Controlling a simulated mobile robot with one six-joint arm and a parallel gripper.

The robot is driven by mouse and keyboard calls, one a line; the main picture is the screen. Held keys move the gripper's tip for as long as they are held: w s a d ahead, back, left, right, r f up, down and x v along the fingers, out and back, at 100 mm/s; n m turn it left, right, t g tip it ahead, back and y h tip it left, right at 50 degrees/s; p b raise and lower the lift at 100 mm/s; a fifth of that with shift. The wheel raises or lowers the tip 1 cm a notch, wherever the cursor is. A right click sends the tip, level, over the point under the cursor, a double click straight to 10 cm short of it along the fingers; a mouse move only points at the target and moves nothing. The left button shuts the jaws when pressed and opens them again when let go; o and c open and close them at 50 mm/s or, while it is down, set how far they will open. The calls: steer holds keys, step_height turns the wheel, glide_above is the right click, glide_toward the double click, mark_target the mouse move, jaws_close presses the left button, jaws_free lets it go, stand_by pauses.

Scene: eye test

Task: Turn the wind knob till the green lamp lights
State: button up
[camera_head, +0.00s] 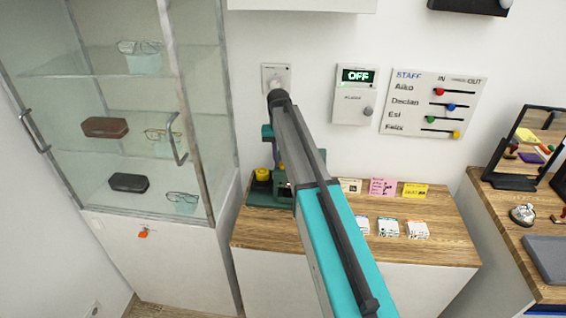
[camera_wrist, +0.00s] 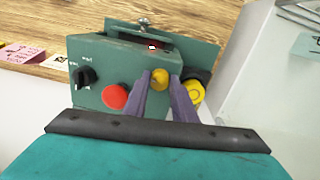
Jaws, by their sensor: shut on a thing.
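A green machine (camera_wrist: 130,75) stands on the wooden counter; in the head view, my arm hides much of it (camera_head: 262,196). My gripper (camera_wrist: 160,80) has its purple fingers closed on a small yellow knob (camera_wrist: 160,77) on the machine's front. I cannot read a label that names it as the wind knob. To its left are a red round button (camera_wrist: 114,97) and a black knob (camera_wrist: 85,77) with small marks. To its right is a larger yellow round part (camera_wrist: 193,93) with a dark rim. A small red spot shows on top; I see no lit green lamp.
Cards (camera_head: 383,187) and several small boxes stand on the counter (camera_head: 440,235) right of the machine. A glass cabinet (camera_head: 225,150) is close on the left. A wall box (camera_head: 355,95) reading OFF and a staff board (camera_head: 432,100) hang behind.

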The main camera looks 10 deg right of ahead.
steer(key=m, duration=0.4)
steer(key=shift+b, duration=0.4)
steer(key=m, duration=0.4)
steer(key=m+b, duration=0.1)
steer(key=m, duration=0.6)
steer(key=shift+d+m+y, duration=0.1)
steer(key=shift+m+y, duration=0.2)
steer(key=shift+m, duration=0.1)
steer(key=m, duration=1.1)
steer(key=shift+m+y, duration=0.3)
steer(key=shift+m, duration=1.8)
